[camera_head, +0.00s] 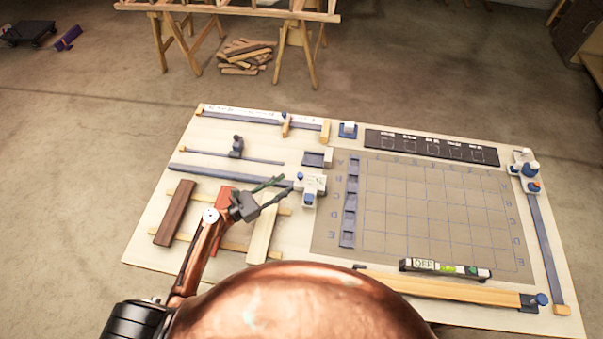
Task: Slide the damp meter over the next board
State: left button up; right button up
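A white block with blue knobs (311,188), which looks like the damp meter, sits at the right end of a long blue rail (225,174). Three boards lie side by side below the rail: a dark brown board (175,213), a red board (219,203) partly hidden by my arm, and a pale board (261,236). My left gripper (285,184) is above the red and pale boards, with its fingers spread and pointing right toward the white block. I see nothing between the fingers; whether a fingertip touches the block is unclear. My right gripper is out of view.
A gridded mat (430,215) covers the table's right part, with a black strip (430,146) behind it. A display bar reading OFF (445,269) and a wooden rail (450,290) lie in front. Smaller rails (232,154) occupy the back left.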

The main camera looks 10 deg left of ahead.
aim_at(297, 177)
pick_arm(q)
jog(key=shift+w+f, duration=0.2)
jog(key=shift+f, duration=0.35)
jog(key=shift+w+d, duration=0.15)
jog(key=shift+w, duration=0.1)
jog(key=x, duration=0.7)
jog(key=shift+w+d, duration=0.15)
jog(key=shift+c, duration=0.3)
grip_shut()
